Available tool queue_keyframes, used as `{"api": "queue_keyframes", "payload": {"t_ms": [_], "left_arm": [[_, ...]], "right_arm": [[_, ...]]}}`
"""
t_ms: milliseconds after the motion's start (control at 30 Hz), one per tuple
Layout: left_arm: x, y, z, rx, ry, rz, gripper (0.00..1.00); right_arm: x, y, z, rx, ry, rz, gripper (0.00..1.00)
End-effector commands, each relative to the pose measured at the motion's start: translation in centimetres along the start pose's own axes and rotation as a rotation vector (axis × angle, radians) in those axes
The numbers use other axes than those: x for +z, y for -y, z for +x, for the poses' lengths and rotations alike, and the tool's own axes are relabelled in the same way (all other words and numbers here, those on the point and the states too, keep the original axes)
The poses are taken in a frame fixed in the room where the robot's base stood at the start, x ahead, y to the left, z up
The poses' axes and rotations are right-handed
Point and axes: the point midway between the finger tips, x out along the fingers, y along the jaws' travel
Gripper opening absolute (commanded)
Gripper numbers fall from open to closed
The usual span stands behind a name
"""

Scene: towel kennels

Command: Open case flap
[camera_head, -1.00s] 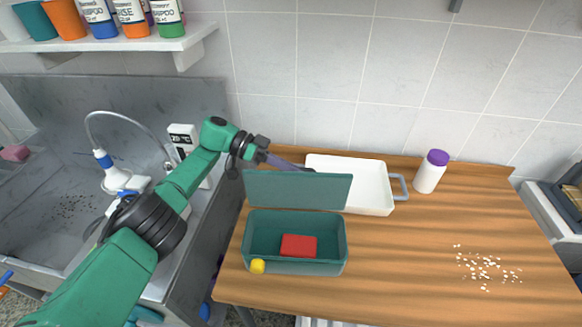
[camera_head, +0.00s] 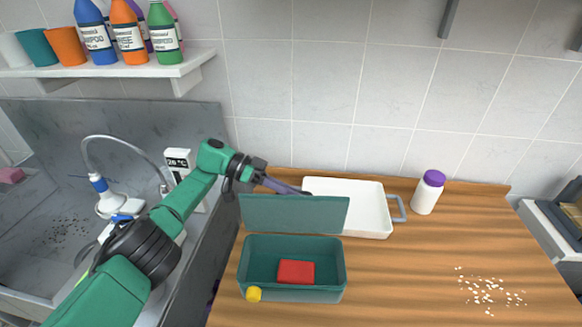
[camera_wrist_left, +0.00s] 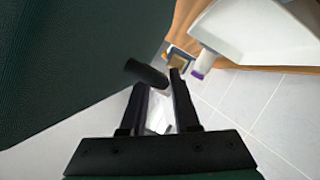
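The teal case (camera_head: 328,296) stands on the wooden table with its inside exposed and a red block (camera_head: 296,272) in it. A yellow knob (camera_head: 254,295) sits at its front left corner. The case flap (camera_head: 294,214) is raised, standing up along the case's back edge. My left gripper (camera_head: 302,191) is at the flap's upper edge, on its far side; the flap partly hides it. In the left wrist view a gap shows between the fingers (camera_wrist_left: 159,79). A large dark green surface, likely the flap (camera_wrist_left: 70,60), lies beside them. My right gripper is out of view.
A white tray (camera_head: 374,222) with a grey handle lies just behind the flap. A white bottle with a purple cap (camera_head: 427,194) stands right of it. White crumbs (camera_head: 488,290) lie at the right. A sink (camera_head: 50,215) is at left, a shelf of bottles (camera_head: 120,70) above.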

Motion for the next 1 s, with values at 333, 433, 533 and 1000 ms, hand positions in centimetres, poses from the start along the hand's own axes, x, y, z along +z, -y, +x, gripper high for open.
{"api": "queue_keyframes", "payload": {"t_ms": [333,433,533,1000], "left_arm": [[-5.6,-3.9,-2.5,-0.002,0.001,0.007,0.30],[-7.8,-5.5,-3.5,-0.002,0.001,0.007,0.30],[-10.3,-7.2,-4.6,-0.002,0.002,0.007,0.30],[-14.9,-10.4,-6.7,0.000,0.003,-0.002,0.30]], "right_arm": [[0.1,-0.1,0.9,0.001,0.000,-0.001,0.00],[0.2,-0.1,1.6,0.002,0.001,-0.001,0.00],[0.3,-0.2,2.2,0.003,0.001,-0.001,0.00],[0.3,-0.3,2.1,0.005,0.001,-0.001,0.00]]}}
